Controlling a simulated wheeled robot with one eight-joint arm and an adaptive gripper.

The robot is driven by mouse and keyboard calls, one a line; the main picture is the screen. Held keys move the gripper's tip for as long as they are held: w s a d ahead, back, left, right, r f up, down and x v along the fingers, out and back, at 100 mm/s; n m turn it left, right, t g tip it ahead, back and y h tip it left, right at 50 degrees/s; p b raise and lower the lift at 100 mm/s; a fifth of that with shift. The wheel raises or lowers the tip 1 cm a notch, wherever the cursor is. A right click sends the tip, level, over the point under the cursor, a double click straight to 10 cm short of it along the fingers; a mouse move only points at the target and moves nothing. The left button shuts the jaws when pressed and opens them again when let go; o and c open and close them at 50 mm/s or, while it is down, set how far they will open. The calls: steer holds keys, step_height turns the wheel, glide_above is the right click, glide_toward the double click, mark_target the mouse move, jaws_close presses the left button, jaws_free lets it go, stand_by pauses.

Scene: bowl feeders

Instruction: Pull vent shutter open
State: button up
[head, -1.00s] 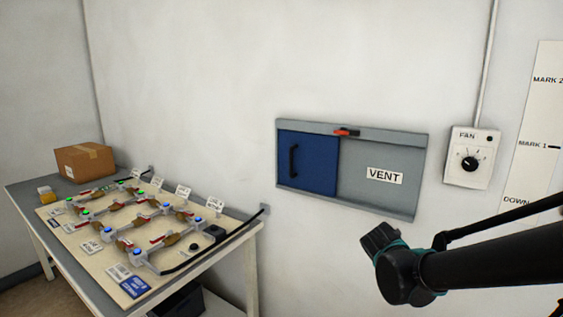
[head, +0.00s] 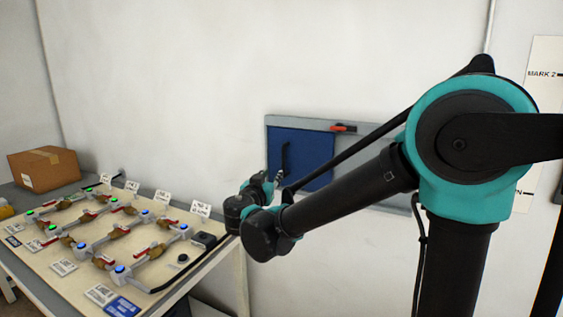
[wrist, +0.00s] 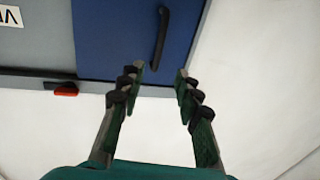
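The blue vent shutter (head: 312,158) fills the left part of a grey frame (head: 300,122) on the wall. Its black vertical bar handle (head: 285,158) is near the shutter's left edge. In the wrist view the handle (wrist: 160,38) stands out on the blue panel (wrist: 110,40). My gripper (wrist: 160,73) is open and empty. Its fingertips are apart, short of the handle and roughly in line with it. In the head view my gripper (head: 272,184) is near the shutter's lower left, partly hidden by my wrist.
A red-handled latch (head: 343,128) is on the frame's top rail, seen also in the wrist view (wrist: 66,90). A table (head: 235,275) with several red-levered valves (head: 150,255) and a cardboard box (head: 45,170) stands at left. My arm covers much of the frame's right part.

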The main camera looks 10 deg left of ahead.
mark_target(283, 161)
steer(key=w, duration=0.5)
steer(key=w+d, duration=0.1)
steer(key=w, duration=0.4)
steer(key=w+d, duration=0.1)
steer(key=w, duration=0.4)
steer(key=shift+w+d, duration=0.1)
steer(key=shift+d, duration=0.15)
steer(key=shift+c, duration=0.3)
jaws_close()
